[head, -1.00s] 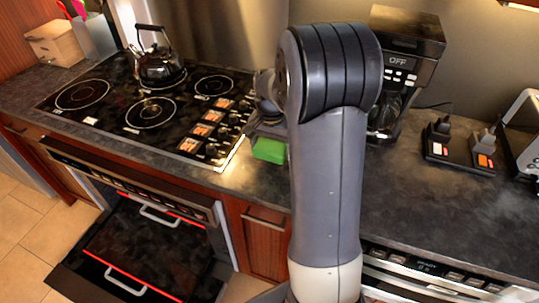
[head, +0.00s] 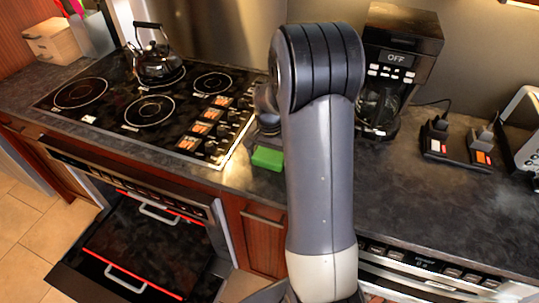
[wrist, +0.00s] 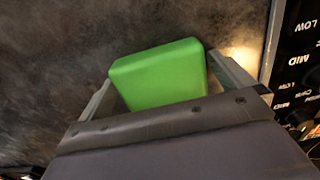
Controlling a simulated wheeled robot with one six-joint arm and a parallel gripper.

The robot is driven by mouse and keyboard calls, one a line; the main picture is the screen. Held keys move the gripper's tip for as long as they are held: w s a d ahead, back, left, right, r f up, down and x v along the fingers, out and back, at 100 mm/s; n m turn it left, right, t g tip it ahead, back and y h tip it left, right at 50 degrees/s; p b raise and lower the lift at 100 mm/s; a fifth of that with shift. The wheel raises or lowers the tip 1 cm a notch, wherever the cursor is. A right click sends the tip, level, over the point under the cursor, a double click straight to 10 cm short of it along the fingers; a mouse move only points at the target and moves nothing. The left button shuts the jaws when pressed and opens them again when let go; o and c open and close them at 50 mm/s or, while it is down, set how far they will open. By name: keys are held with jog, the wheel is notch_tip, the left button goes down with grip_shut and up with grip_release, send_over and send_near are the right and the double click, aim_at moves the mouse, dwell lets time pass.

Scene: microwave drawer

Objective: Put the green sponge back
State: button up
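The green sponge (head: 267,158) shows in the head view at the front of the dark counter, just right of the stove. In the wrist view the sponge (wrist: 160,75) sits between the two fingers of my gripper (wrist: 165,80), with a finger against each side. My gripper (head: 266,135) is mostly hidden behind my arm in the head view. I cannot tell whether the sponge touches the counter or hangs just above it.
The stove (head: 130,110) with a kettle (head: 157,62) is to the left. A coffee maker (head: 390,60) and a charging dock (head: 458,148) stand to the right. The counter front right of my arm is clear.

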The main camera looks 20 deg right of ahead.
aim_at(269, 155)
notch_tip(269, 155, up, 12)
jog(key=shift+r+b, duration=0.2)
jog(key=shift+b, duration=0.15)
jog(key=shift+a, duration=0.15)
dwell(0.4)
